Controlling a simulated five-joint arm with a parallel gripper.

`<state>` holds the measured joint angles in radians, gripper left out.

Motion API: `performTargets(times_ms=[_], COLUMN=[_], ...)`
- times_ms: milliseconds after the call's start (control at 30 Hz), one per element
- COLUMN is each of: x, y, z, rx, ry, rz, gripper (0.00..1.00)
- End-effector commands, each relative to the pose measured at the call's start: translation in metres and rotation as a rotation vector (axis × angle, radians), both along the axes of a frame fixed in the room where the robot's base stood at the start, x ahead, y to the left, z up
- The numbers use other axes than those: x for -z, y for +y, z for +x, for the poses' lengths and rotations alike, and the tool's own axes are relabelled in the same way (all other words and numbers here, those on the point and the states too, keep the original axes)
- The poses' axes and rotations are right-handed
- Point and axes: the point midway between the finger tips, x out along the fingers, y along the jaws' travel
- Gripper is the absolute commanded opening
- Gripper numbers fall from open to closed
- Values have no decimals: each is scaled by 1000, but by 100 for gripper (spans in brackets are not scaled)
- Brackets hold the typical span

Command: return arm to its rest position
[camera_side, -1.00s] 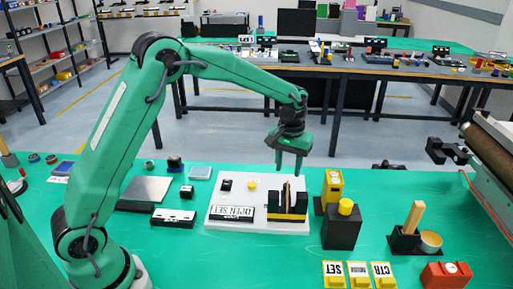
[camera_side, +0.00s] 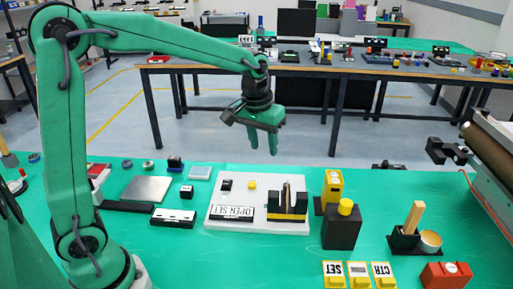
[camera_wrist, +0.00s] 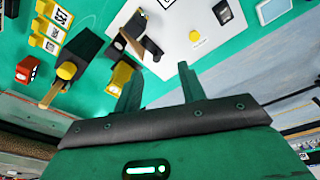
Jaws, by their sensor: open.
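My gripper (camera_side: 262,143) hangs in the air above the far part of the green table, behind the white board, with its two green fingers pointing down. The fingers are apart with nothing between them. In the wrist view my gripper (camera_wrist: 160,82) also shows as two separated green fingers with empty space between. My green arm stands with its lower part near upright and its upper part reaching right. It touches nothing on the table.
The white board (camera_side: 222,188) carries a black and yellow holder (camera_side: 287,212) and an OPEN SET label. A black block with a yellow knob (camera_side: 341,228), a red box (camera_side: 446,274) and a roller conveyor (camera_side: 490,160) stand to the right. A grey plate (camera_side: 146,189) lies left.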

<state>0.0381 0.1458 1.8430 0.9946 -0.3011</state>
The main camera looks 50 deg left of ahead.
Motion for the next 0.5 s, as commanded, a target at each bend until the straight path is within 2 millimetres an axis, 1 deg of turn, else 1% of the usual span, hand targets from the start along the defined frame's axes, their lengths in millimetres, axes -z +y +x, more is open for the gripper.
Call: performTargets(times_ms=[33, 200, 500], x=[-8, -26, -46], y=[1, 5, 10], z=[-10, -40, -94], rx=[9, 46, 108], ry=[-18, -64, -147], rz=[1, 8, 26], gripper=[40, 40, 40])
